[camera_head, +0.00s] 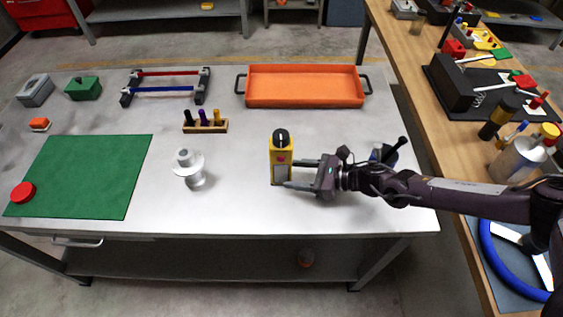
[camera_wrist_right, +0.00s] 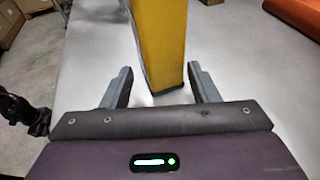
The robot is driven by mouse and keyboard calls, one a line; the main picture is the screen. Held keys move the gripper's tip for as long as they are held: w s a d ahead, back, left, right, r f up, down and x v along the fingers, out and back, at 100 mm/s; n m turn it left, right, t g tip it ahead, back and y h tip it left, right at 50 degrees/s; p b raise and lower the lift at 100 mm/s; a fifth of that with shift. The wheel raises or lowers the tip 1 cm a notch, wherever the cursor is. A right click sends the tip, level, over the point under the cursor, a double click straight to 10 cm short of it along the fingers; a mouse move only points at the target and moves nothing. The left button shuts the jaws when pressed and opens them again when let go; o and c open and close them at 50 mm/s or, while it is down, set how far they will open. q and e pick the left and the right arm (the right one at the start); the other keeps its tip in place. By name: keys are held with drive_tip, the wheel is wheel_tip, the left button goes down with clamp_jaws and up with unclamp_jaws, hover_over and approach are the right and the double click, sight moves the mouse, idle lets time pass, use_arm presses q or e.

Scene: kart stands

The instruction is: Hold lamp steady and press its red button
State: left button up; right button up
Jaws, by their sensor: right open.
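The yellow lamp (camera_head: 273,150) stands upright on the metal table, with a black knob on top and a small red button (camera_head: 281,158) on its front, above a grey panel. My right gripper (camera_head: 290,173) is open and comes at the lamp from the right, low down. In the right wrist view the lamp (camera_wrist_right: 162,42) rises just beyond and between the open fingers (camera_wrist_right: 160,75); its top is cut off. I see no finger closed on it. The red button does not show in the wrist view. My left gripper is not in view.
A silver spool-like part (camera_head: 190,170) stands left of the lamp. Behind are a small peg block (camera_head: 205,127) and an orange tray (camera_head: 305,88). A dark-handled item (camera_head: 385,152) sits behind my right wrist. A green mat (camera_head: 85,178) lies at left.

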sight(288, 174)
drive_tip(key=b+x, duration=0.1)
drive_tip(key=x, duration=0.2)
drive_tip(key=shift+f, duration=0.1)
drive_tip(key=shift+w+a+b, duration=0.15)
drive_tip(key=shift+a+b, duration=0.2)
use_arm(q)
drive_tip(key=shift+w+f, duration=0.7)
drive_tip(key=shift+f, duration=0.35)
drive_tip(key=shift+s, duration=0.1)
use_arm(e)
drive_tip(key=shift+c, duration=0.6)
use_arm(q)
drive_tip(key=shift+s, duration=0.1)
use_arm(e)
drive_tip(key=c, duration=0.6)
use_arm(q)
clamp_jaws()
use_arm(e)
drive_tip(key=shift+c, duration=0.2)
